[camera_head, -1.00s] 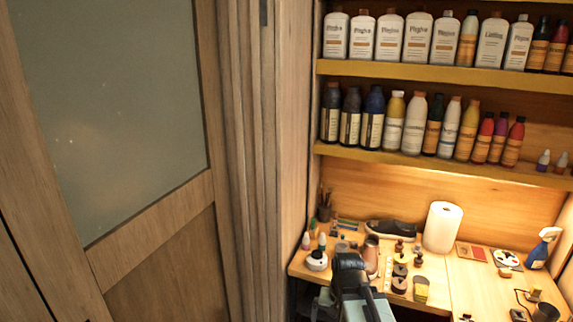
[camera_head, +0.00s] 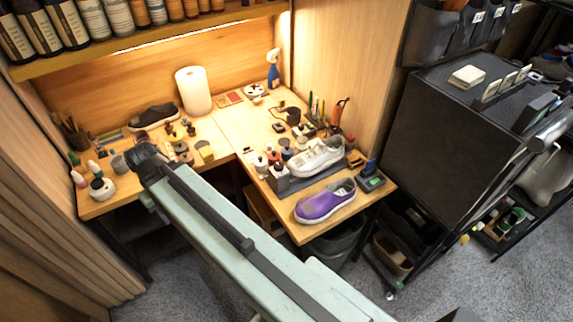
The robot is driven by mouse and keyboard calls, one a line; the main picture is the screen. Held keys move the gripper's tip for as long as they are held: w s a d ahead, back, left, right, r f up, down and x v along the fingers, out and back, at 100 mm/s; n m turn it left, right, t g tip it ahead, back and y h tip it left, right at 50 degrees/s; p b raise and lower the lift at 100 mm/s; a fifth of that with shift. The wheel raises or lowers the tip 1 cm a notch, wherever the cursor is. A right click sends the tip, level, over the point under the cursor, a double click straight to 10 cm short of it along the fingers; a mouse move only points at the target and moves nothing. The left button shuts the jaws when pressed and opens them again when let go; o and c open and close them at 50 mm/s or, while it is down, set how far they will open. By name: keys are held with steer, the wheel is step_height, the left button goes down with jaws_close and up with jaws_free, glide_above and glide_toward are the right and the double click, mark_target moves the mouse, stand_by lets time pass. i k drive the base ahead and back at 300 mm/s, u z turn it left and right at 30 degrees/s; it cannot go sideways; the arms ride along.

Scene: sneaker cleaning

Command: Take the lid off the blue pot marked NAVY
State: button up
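A group of small bottles and pots (camera_head: 274,158) stands on the right wing of the corner workbench, behind and left of the white sneaker. They are too small for me to read any label, so I cannot tell which is the blue NAVY pot or see its lid. My gripper (camera_head: 145,155) is the dark end of my long pale arm, over the left part of the bench. Its fingers are too small and dark to tell open from shut. The small pots are well to its right.
A white sneaker (camera_head: 318,157) sits on a grey stand; a purple shoe (camera_head: 326,201) lies near the bench's front edge. A paper towel roll (camera_head: 194,91), dark shoe (camera_head: 153,116) and spray bottle (camera_head: 273,69) stand farther back. A black cabinet (camera_head: 450,130) is right; carpet is open in front.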

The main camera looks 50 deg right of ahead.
mark_target(286, 150)
steer(key=z, duration=2.3)
steer(key=k, duration=0.8)
steer(key=u, duration=0.75)
steer(key=i, duration=1.5)
steer(key=z, duration=0.2)
